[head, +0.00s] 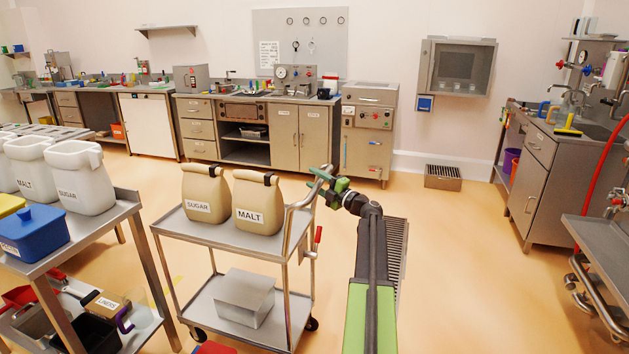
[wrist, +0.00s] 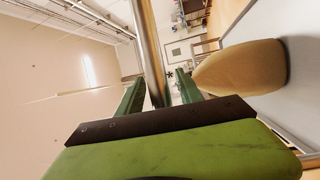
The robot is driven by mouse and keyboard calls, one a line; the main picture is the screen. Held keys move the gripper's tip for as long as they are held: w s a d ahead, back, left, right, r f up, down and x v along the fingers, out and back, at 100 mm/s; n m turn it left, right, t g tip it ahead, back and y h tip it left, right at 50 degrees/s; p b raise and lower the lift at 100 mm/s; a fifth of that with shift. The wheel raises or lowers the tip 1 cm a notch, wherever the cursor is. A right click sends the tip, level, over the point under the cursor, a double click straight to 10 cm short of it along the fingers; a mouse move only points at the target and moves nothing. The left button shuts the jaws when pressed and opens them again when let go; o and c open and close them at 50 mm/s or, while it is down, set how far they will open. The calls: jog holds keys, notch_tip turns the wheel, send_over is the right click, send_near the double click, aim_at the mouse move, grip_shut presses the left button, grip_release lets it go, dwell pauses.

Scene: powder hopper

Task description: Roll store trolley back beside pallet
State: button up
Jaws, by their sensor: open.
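The store trolley (head: 215,234) is a two-tier metal cart on castors, left of my arm in the head view. Its top shelf carries two tan bags, SUGAR (head: 207,193) and MALT (head: 257,204). A metal box (head: 243,298) sits on its lower shelf. My gripper (head: 322,178) is open at the curved top of the trolley's right-hand handle. In the wrist view the metal handle bar (wrist: 149,45) runs between the two green fingers (wrist: 160,92), and the jaws are not closed on it. A tan bag (wrist: 240,67) shows to the right there. I cannot make out a pallet.
A steel table (head: 125,208) with white jugs and a blue tub stands close on the trolley's left. Benches (head: 250,130) line the back wall. A sink bench (head: 530,190) stands at the right. The floor (head: 465,260) right of my arm is clear.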

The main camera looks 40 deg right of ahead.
grip_shut()
dwell(0.8)
dwell(0.5)
